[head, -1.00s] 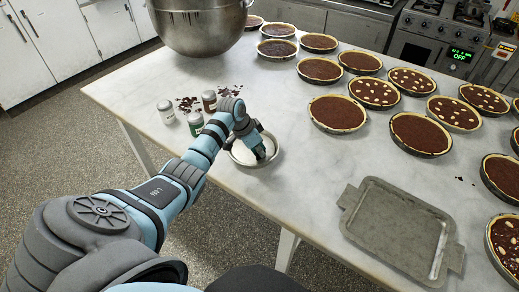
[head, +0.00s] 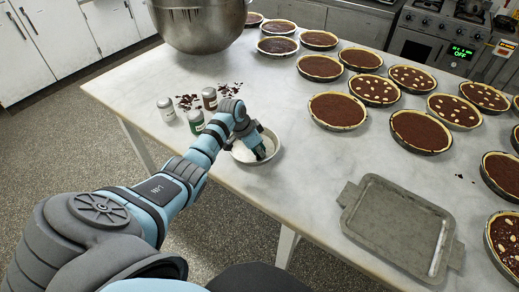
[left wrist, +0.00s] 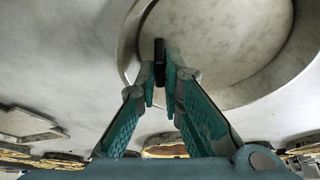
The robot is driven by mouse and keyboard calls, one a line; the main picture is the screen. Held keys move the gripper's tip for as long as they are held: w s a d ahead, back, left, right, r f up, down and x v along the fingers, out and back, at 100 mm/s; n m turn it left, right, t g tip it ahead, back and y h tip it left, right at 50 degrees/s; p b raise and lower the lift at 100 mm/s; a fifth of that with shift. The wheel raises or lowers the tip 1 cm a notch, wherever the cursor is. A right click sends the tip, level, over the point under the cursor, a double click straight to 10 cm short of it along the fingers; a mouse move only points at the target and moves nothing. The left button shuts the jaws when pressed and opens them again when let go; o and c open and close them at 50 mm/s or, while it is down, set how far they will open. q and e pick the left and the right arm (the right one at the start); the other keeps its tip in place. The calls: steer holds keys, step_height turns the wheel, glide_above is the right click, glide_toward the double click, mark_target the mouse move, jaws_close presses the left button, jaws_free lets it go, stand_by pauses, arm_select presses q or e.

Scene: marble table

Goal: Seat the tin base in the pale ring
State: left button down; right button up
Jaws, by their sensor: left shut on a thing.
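The pale ring (head: 278,146) stands near the table's front edge in the head view, partly behind my left arm. In the left wrist view its curved wall (left wrist: 287,76) surrounds a round grey disc, the tin base (left wrist: 228,42). My left gripper (head: 261,154) reaches down over the ring. In the left wrist view the gripper (left wrist: 165,75) is shut on a dark upright piece, seemingly the tin base's grip. The base appears within the ring's outline; whether it rests flat cannot be told. My right gripper is out of view.
Spice jars (head: 195,121) stand just behind and left of the ring. A mixing bowl (head: 198,25) is at the back. Several chocolate tarts (head: 337,110) fill the right side. A grey metal tray (head: 398,228) lies at the front right. Bare marble lies between ring and tray.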

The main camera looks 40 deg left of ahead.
arm_select(q)
steer(key=shift+f, duration=0.25)
steer(key=c, duration=1.7)
jaws_free()
steer(key=shift+o, duration=0.2)
steer(key=shift+r, duration=0.3)
steer(key=v, duration=1.1)
steer(key=shift+s+r, duration=0.2)
steer(key=shift+s, duration=0.05)
